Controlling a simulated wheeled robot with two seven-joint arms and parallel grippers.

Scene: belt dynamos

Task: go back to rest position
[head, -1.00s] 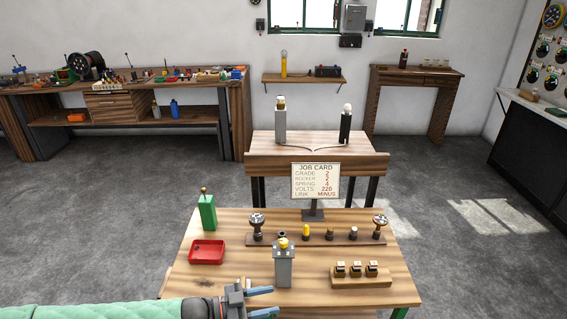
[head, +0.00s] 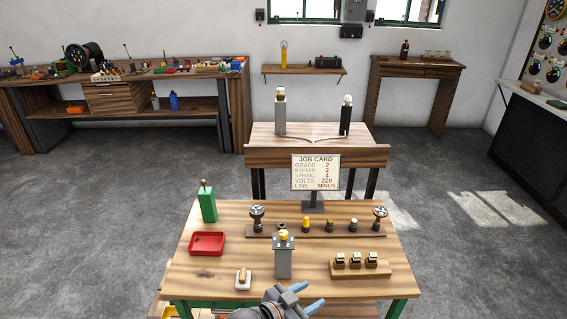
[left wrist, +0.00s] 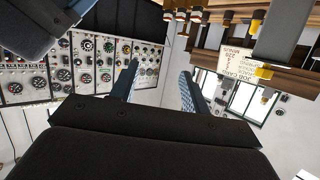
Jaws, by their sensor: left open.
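My left gripper (head: 296,302) is low at the front edge of the wooden table in the head view, with blue fingers apart and nothing between them. In the left wrist view its two blue fingers (left wrist: 158,85) also show spread and empty. The grey post with a yellow top (head: 283,260) stands on the table just behind the gripper, apart from it. A small white and brown block (head: 243,279) lies on the table to the left of the gripper. My right gripper is not in view.
The table (head: 215,289) holds a red tray (head: 207,244), a green block (head: 207,206), a rack with several knobs (head: 343,236), a wooden holder (head: 360,271) and a job card (head: 316,172). Free floor lies to both sides. A panel of gauges (left wrist: 95,65) shows in the left wrist view.

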